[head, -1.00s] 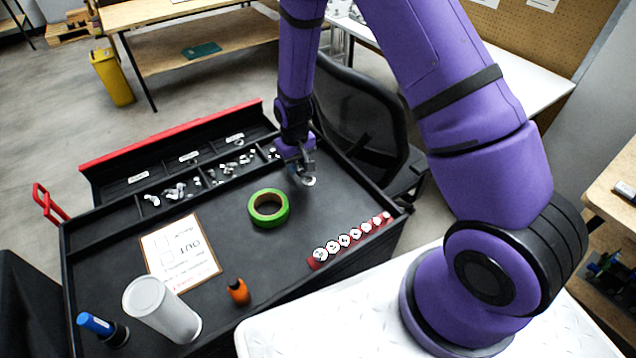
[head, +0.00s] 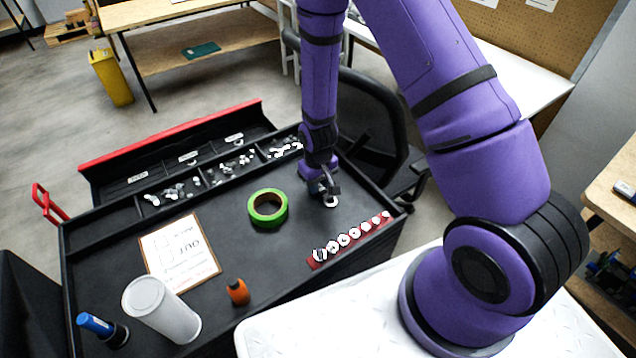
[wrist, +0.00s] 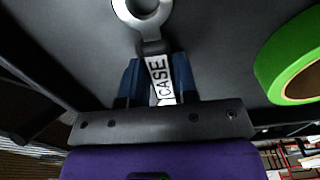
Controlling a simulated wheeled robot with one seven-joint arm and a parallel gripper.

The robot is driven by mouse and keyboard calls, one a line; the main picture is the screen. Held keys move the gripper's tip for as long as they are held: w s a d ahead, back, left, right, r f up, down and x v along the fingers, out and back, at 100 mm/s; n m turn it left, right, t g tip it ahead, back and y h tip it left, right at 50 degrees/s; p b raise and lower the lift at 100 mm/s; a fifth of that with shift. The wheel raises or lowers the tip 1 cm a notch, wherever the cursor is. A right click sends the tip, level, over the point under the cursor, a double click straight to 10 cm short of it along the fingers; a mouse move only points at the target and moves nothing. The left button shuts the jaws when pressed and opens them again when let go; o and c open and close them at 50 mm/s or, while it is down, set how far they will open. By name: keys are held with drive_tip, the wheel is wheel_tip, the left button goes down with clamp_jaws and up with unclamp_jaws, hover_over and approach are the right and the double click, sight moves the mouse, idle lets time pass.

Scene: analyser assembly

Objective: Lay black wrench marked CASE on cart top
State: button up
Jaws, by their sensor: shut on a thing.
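The wrench marked CASE (wrist: 145,12) is between the fingers of my gripper (wrist: 153,85), with its pale ring end pointing away from me and the white CASE label between the fingers. In the head view, my gripper (head: 325,187) is over the right part of the black cart top (head: 215,222), and the wrench's ring end (head: 331,201) shows just below it. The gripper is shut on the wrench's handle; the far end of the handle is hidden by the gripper. The wrench is low over the top; I cannot tell whether it touches.
A green tape roll (head: 267,208) lies left of my gripper. A red rack of white-faced sockets (head: 350,238) is at the right front edge. Bins with small parts (head: 232,166) line the back.

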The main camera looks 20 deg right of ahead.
drive_tip(key=o, duration=1)
drive_tip(key=shift+f, duration=0.1)
drive_tip(key=s+d+r+t, duration=0.1)
drive_tip(key=s+r, duration=0.1)
drive_tip(key=r, duration=1)
drive_tip(key=s+d+r+m+t, duration=0.1)
drive_tip(key=s+r, duration=0.1)
drive_tip(key=r, duration=0.9)
drive_tip(key=s+d+r+t, duration=0.1)
drive_tip(key=s+d+r, duration=0.1)
drive_tip(key=r, duration=1)
drive_tip(key=s+d+r, duration=0.1)
drive_tip(key=s+r, duration=0.3)
drive_tip(key=s, duration=0.1)
drive_tip(key=s+d+r+t, duration=0.1)
drive_tip(key=s+r, duration=0.3)
drive_tip(key=s, duration=0.2)
drive_tip(key=s+d+r+m+t, duration=0.1)
drive_tip(key=s+r, duration=0.4)
drive_tip(key=s, duration=0.1)
